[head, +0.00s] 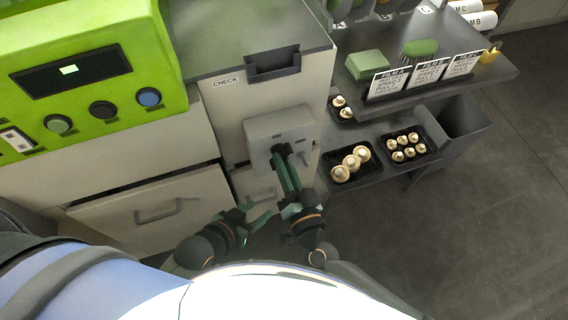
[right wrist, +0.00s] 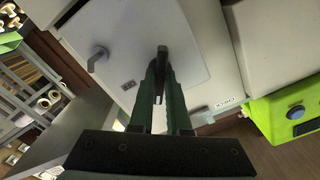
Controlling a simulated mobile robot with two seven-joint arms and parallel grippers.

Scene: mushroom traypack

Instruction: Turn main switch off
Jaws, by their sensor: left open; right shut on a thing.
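A light grey switch box (head: 262,128) is mounted on the cabinet front below the CHECK label, and it fills the middle of the right wrist view (right wrist: 190,30). My right gripper (head: 283,156) reaches up to the box's face. In the right wrist view its green fingers (right wrist: 160,86) are closed on a small dark switch handle (right wrist: 162,54) standing out from the box. The fingers hide much of the handle, so its exact angle is hard to tell. My left gripper (head: 260,210) is open and empty, below and left of the right one, in front of the drawers.
A grey lever (right wrist: 97,58) is also on the box. A green control panel (head: 110,80) with round buttons is at left. A drawer (head: 150,205) stands slightly open. Shelves with mushroom trays (head: 372,172) stand close on the right. Floor (head: 450,240) is clear at lower right.

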